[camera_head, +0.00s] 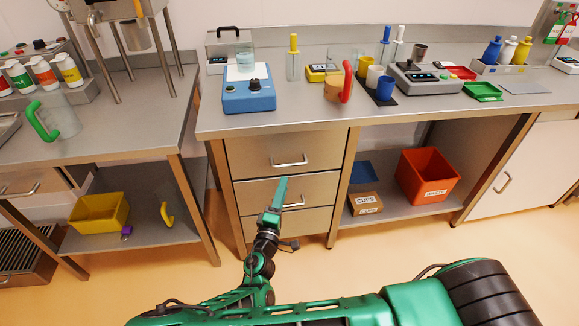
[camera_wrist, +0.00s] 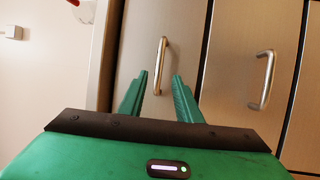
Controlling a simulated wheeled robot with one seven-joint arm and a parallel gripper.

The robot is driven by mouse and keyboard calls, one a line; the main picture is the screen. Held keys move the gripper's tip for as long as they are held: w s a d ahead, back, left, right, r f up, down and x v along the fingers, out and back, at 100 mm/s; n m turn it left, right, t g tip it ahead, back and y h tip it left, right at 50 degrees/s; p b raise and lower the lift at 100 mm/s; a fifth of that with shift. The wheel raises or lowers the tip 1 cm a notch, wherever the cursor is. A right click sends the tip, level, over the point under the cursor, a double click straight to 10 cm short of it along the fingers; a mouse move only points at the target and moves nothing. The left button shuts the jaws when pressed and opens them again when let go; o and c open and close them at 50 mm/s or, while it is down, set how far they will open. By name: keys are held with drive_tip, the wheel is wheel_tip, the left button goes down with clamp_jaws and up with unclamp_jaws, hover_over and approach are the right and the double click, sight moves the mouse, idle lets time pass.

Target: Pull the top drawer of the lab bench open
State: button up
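The top drawer (camera_head: 255,155) is a closed steel-grey front just under the bench top, with a bar handle (camera_head: 290,162). In the wrist view the picture is turned sideways: the top drawer (camera_wrist: 185,35) is the left panel and its handle (camera_wrist: 162,65) stands upright. My gripper (camera_wrist: 160,80) is open and empty, its two green fingers either side of the line to that handle. The handle lies ahead, apparently beyond the fingertips. In the head view my gripper (camera_head: 284,182) overlaps the middle drawer front; only one finger shows clearly.
The middle drawer (camera_head: 322,187) and bottom drawer (camera_head: 318,219) are closed below. The middle handle (camera_wrist: 265,80) is to the right in the wrist view. The floor in front is clear.

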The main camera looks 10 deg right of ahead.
sight(290, 165)
drive_tip(key=x, duration=1)
drive_tip(key=shift+d+r, duration=0.1)
clamp_jaws()
